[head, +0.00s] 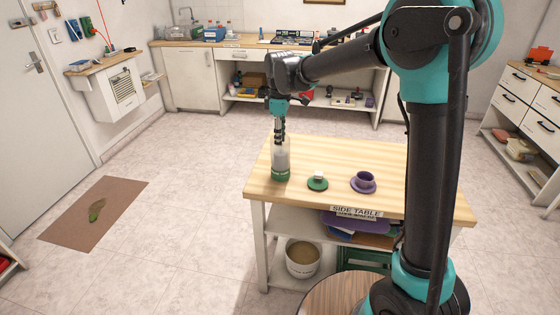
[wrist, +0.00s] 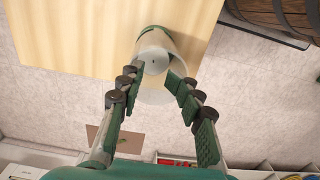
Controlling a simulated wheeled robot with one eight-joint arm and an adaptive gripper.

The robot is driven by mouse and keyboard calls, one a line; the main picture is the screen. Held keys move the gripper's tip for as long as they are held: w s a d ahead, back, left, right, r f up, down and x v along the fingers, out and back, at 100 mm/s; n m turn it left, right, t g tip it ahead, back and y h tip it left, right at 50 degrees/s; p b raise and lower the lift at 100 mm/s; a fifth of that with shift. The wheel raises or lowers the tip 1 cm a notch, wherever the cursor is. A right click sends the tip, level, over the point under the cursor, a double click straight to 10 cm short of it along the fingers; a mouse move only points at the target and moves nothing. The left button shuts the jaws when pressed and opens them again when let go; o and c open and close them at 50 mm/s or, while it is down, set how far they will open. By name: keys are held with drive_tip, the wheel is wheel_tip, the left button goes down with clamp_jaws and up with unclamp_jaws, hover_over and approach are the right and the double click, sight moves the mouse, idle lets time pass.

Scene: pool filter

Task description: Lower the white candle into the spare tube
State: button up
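The clear tube (head: 281,158) stands upright on a green base at the left front of the side table; it also shows in the wrist view (wrist: 150,95). Inside it, in the wrist view, a white round top with a small dark dot shows, which looks like the white candle (wrist: 156,60) with its wick. My gripper (head: 279,137) points down right over the tube. In the wrist view its fingers (wrist: 156,82) are spread on both sides of the tube's upper end. Whether the pads touch the tube or candle is hard to see.
Right of the tube, a green dish with a small white piece (head: 318,181) and a purple cup on a saucer (head: 363,182) stand on the side table (head: 420,186). The table's back and right are bare. A bucket (head: 303,260) is on the shelf below.

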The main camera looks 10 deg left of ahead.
wheel_tip(320, 180, up, 12)
drive_tip(key=f, duration=0.1)
drive_tip(key=s+d+f+m+t, duration=0.1)
drive_tip(key=s+d+f+m, duration=0.15)
drive_tip(key=d, duration=0.45)
drive_tip(key=s+d+f+m, duration=0.1)
drive_tip(key=d+f+m, duration=0.25)
drive_tip(key=d, duration=0.35)
drive_tip(key=s+d+f+m+t, duration=0.1)
drive_tip(key=d+f+m, duration=0.25)
drive_tip(key=d, duration=0.25)
drive_tip(key=s+d+f+m+t, duration=0.2)
drive_tip(key=s+d+f+m, duration=0.6)
drive_tip(key=s+d+f, duration=0.6)
drive_tip(key=shift+s+d, duration=0.45)
drive_tip(key=shift+s, duration=0.7)
